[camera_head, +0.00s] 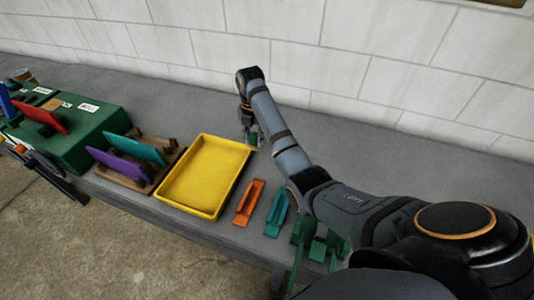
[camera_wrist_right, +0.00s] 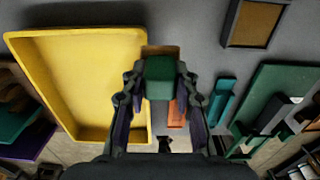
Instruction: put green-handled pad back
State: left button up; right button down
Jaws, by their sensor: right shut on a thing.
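My right gripper (camera_head: 249,132) is above the table, just beyond the far right corner of the yellow tray (camera_head: 212,211). It is shut on the green-handled pad; the green handle (camera_wrist_right: 160,77) sits between its fingers in the right wrist view. A brownish edge shows behind the handle, but most of the pad's underside is hidden. In the head view only a small green part shows at the fingertips. I cannot tell whether the pad touches the table. My left gripper is not in view.
An orange-handled piece (camera_head: 249,202) and a teal one (camera_head: 277,214) lie right of the tray. Teal (camera_head: 134,148) and purple (camera_head: 119,165) boards lean in a wooden rack at left, beside a green box (camera_head: 88,128). A tan-faced dark frame (camera_wrist_right: 255,22) shows in the wrist view.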

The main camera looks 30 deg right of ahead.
jog(key=d+f, duration=0.1)
jog(key=f, duration=0.1)
jog(key=d+f+p, duration=0.1)
jog(key=d+f, duration=0.1)
jog(key=shift+w+d, duration=0.2)
jog(key=shift+d, duration=0.05)
jog(key=shift+d+f, duration=0.1)
jog(key=shift+f, duration=0.15)
jog(key=f+p, duration=0.1)
jog(key=f, duration=0.2)
jog(key=shift+d+f+p, duration=0.15)
jog(key=shift+d+p, duration=0.25)
jog(key=shift+f, duration=0.35)
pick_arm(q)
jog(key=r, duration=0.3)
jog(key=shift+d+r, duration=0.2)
pick_arm(e)
jog(key=shift+f, duration=0.1)
jog(key=shift+f, duration=0.1)
jog(key=c, duration=1)
grip_release()
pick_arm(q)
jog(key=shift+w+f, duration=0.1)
